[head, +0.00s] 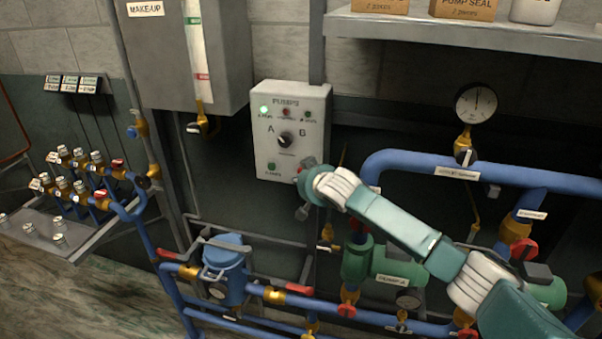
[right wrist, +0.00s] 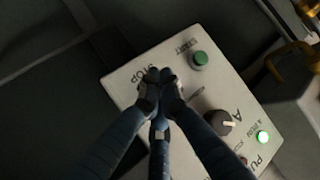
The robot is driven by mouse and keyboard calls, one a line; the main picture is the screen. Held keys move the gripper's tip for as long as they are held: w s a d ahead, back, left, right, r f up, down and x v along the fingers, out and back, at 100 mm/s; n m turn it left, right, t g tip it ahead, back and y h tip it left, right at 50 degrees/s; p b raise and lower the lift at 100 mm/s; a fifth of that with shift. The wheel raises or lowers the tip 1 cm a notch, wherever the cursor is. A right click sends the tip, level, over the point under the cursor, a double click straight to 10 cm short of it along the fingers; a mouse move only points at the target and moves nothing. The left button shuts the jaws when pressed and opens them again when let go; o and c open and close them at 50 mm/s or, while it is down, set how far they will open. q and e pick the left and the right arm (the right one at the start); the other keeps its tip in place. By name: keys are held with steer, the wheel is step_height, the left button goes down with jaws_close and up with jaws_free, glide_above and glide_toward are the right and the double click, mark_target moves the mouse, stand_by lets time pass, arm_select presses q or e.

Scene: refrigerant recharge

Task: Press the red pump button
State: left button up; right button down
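The grey-white pump panel (head: 292,98) is on the wall in the middle of the head view. It has a dark A/B selector knob (head: 285,139), a green button (head: 271,168) at lower left and small lamps along the top, one lit green (head: 264,110). My right gripper (head: 304,178) is at the panel's lower right corner. In the right wrist view its fingertips (right wrist: 159,76) are together, over the panel beside the "STOP" label, with nothing seen between them. The red button there is mostly hidden by the fingers; I cannot tell whether they touch it. My left gripper is not in view.
Blue pipes (head: 420,163) with a pressure gauge (head: 476,103) run to the right of the panel. A green pump (head: 395,265) and a blue strainer (head: 224,262) are below. A grey tank (head: 180,60) hangs at upper left, and a shelf (head: 480,37) is at upper right.

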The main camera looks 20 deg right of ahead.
steer(key=shift+w, duration=0.1)
steer(key=shift+w+d, duration=0.2)
steer(key=shift+w, duration=0.05)
steer(key=shift+w+d+r, duration=0.1)
steer(key=shift+w+d, duration=0.2)
steer(key=shift+w, duration=0.1)
stand_by(0.8)
stand_by(0.4)
steer(key=shift+s+a+p, duration=0.5)
steer(key=shift+s+p, duration=0.2)
steer(key=shift+s, duration=0.05)
